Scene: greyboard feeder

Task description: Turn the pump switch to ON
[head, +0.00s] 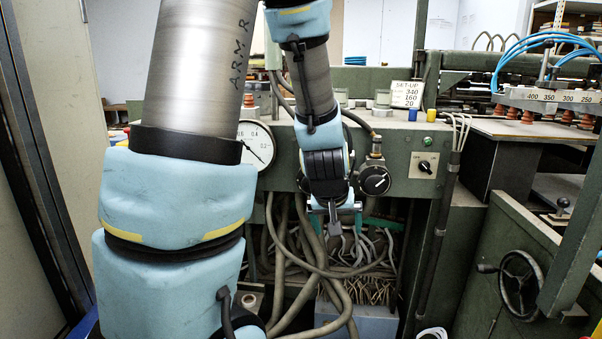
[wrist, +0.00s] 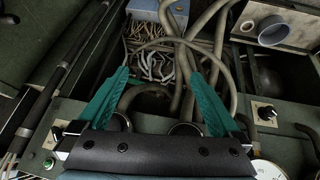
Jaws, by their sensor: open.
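A switch with a black knob on a white plate (head: 425,166) is on the green panel, right of my arm in the head view. In the wrist view it shows at the left edge (wrist: 57,132), outside my left finger. A second black-knobbed switch on a white plate (wrist: 266,112) is at the right of the wrist view; my arm hides it in the head view. The plates' lettering is too small to tell which is the pump switch. My gripper (head: 335,210) points down in front of the panel. Its teal fingers are open and empty (wrist: 160,76), touching neither switch.
A round black dial (head: 375,181) is close right of my gripper. A green lamp (head: 429,142) sits above the right switch. A pressure gauge (head: 255,145) is left of my forearm. Hoses and cables (head: 310,255) fill the space below. A handwheel (head: 520,285) stands at right.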

